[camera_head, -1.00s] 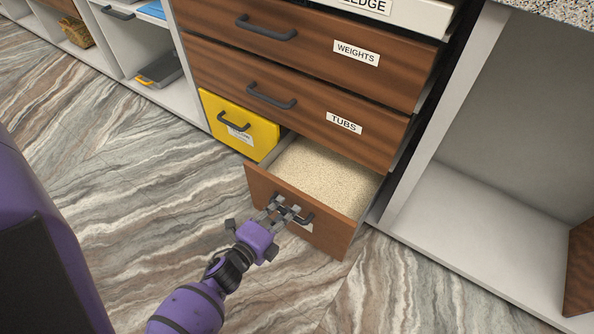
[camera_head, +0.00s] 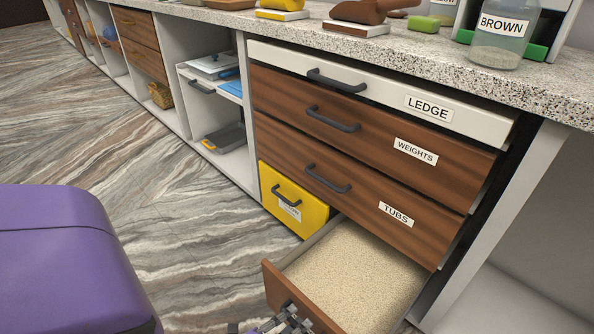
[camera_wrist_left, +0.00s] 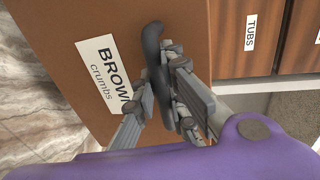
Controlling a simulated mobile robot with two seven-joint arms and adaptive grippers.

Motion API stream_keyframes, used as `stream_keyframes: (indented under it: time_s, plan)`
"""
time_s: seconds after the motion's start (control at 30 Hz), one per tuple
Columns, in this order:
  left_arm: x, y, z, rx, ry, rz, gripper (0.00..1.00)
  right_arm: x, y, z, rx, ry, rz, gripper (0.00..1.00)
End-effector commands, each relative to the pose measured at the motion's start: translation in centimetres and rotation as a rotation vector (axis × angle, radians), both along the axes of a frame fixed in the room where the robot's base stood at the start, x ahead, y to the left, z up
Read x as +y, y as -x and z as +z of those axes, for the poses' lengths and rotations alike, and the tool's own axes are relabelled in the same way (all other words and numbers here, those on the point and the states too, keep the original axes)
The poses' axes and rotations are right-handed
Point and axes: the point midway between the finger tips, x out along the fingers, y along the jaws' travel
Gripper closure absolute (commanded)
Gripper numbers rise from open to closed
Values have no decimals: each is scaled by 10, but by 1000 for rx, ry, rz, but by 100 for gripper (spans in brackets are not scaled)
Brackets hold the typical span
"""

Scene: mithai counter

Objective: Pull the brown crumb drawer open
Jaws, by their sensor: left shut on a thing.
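The brown crumb drawer (camera_head: 283,296) is the bottom one on the right and stands pulled out of the counter. Pale crumbs (camera_head: 345,273) fill it. My left gripper (camera_head: 282,322) is at its front, cut off by the bottom edge of the head view. In the left wrist view, the drawer front (camera_wrist_left: 60,40) carries a "BROWN crumbs" label (camera_wrist_left: 107,75), partly hidden by a finger. The fingers of my left gripper (camera_wrist_left: 165,95) are shut around the dark drawer handle (camera_wrist_left: 153,45). My right gripper is not in view.
A yellow drawer (camera_head: 293,203) is shut left of the crumb drawer. The drawers labelled TUBS (camera_head: 355,205), WEIGHTS (camera_head: 375,140) and LEDGE (camera_head: 385,92) are above it. Bare marbled floor (camera_head: 180,235) lies to the left. Jars and blocks stand on the speckled countertop (camera_head: 430,65).

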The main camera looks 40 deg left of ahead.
Motion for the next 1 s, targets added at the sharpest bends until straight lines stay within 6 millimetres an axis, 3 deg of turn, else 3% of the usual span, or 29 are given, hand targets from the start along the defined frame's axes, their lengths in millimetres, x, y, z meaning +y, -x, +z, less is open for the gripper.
stream_keyframes:
  time_s: [0.1,0.47,0.8,1.0]
  plan:
    - [2,1,-1,3,-2,4,80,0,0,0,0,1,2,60]
    - [1,6,0,3,-1,2,80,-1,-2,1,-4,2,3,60]
    - [4,59,10,6,-2,4,80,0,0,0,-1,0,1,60]
    - [4,75,14,5,-1,4,80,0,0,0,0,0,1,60]
